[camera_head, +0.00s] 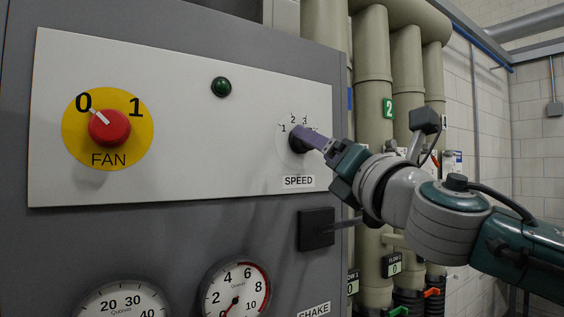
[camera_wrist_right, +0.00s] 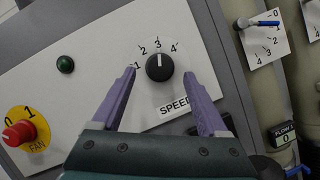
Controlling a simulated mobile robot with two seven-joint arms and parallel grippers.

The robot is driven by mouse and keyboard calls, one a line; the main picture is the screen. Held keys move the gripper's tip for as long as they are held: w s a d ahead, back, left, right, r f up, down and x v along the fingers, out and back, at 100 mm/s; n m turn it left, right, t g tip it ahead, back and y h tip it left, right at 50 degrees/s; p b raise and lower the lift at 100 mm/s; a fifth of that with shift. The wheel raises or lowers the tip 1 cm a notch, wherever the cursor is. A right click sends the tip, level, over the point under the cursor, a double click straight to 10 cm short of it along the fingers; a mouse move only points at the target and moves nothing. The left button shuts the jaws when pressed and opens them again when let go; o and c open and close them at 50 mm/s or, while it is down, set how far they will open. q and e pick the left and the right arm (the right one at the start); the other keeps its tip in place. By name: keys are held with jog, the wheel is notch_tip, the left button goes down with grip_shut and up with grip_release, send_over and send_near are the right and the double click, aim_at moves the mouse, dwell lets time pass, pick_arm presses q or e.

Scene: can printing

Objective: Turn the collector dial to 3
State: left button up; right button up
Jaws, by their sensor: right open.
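The black dial (camera_wrist_right: 159,67) labelled SPEED, with marks 1 to 4, sits on the white panel in the right wrist view. I read no label with the word collector. My right gripper (camera_wrist_right: 159,75) is open, with one purple finger at each side of the dial; contact cannot be told. My left gripper is not in view.
A red FAN knob (camera_head: 109,127) on a yellow disc and a green lamp (camera_head: 221,87) are on the panel. Gauges (camera_head: 236,289) are below. A black block (camera_head: 316,229) juts out below SPEED. Pipes (camera_head: 373,70) stand at the right. A blue lever (camera_wrist_right: 265,23) is beside another number scale.

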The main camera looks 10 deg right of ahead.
jog(key=b+v, duration=0.2)
jog(key=v, duration=0.5)
jog(key=shift+b, duration=0.35)
